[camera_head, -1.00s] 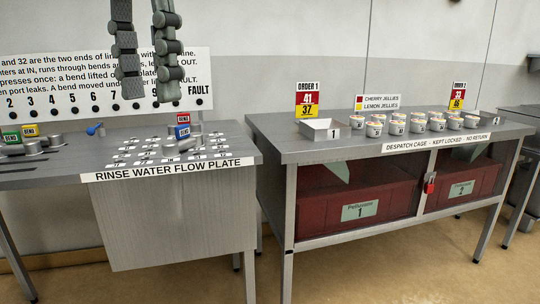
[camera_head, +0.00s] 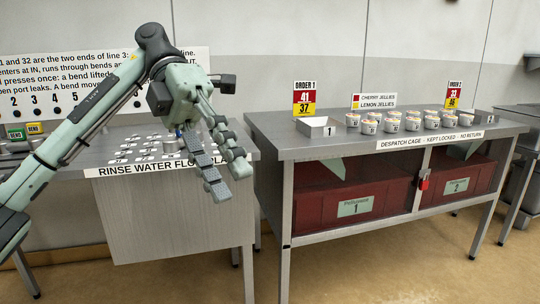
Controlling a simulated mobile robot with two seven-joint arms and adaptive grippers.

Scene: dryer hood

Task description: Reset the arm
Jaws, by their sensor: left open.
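My left arm comes in from the left side of the head view. My left gripper (camera_head: 229,183) hangs in front of the rinse water plate (camera_head: 127,158), its two grey fingers pointing down to the lower right. The fingers are apart, with nothing seen between them. The gripper and forearm hide part of the plate and of its front label. My right gripper is not in view.
The despatch cage table (camera_head: 290,150) stands to the right of the gripper. It carries an open tray (camera_head: 318,131) marked 1, several small jelly pots (camera_head: 392,124) and order cards (camera_head: 304,98). A red padlock (camera_head: 424,184) hangs on its front. Open floor lies in front.

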